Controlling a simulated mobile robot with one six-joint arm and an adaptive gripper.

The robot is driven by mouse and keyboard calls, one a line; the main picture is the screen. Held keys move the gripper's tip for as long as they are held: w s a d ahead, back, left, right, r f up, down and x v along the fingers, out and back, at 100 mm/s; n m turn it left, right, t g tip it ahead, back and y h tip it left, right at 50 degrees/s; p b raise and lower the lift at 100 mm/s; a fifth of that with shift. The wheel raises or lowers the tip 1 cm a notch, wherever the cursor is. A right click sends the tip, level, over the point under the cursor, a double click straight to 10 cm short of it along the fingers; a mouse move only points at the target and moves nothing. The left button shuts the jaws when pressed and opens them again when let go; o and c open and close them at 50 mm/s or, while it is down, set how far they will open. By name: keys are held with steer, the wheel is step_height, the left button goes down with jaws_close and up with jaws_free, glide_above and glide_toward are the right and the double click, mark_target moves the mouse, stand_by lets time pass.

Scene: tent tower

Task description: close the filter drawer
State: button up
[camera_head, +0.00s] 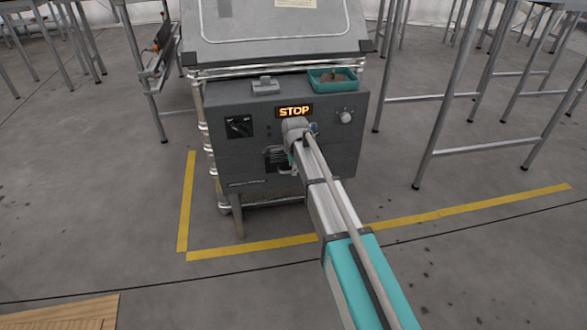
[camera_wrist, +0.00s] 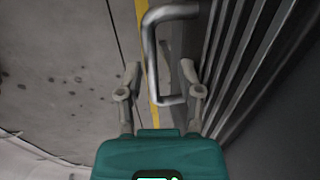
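The filter drawer (camera_head: 277,160) appears to be the dark part low on the front panel of the grey machine, partly hidden behind my arm. How far it stands out is hard to tell. In the wrist view, a bent metal handle (camera_wrist: 151,55) stands out from a dark grey front at the right. My gripper (camera_wrist: 160,68) is open, with its two fingers apart and the lower part of the handle showing between them. I cannot tell whether either finger touches it. In the head view my gripper is in front of the panel, mostly hidden by my own wrist.
The machine's panel carries a lit STOP sign (camera_head: 294,111), a dark switch (camera_head: 239,127) and a knob (camera_head: 345,117). A teal tray (camera_head: 333,86) sits on its ledge. Dark fins (camera_wrist: 245,60) lie close at the right in the wrist view. Yellow tape (camera_head: 250,248) marks the open floor.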

steer(key=shift+s+d, duration=0.15)
steer(key=s+d, duration=0.4)
steer(key=s, duration=1)
step_height(320, 180, up, 14)
steer(key=s+p, duration=0.2)
steer(key=p, duration=1.2)
steer(key=s+d+f+n+b, duration=0.2)
steer(key=s+d+f+n, duration=0.1)
steer(key=d+n, duration=0.2)
steer(key=s+d+f+n+g+b, duration=0.1)
steer(key=s+d+f+n+b, duration=0.2)
steer(key=d, duration=0.7)
steer(key=shift+s+n+h+b, duration=0.3)
steer(key=shift+s+n, duration=0.15)
steer(key=shift+n, duration=0.55)
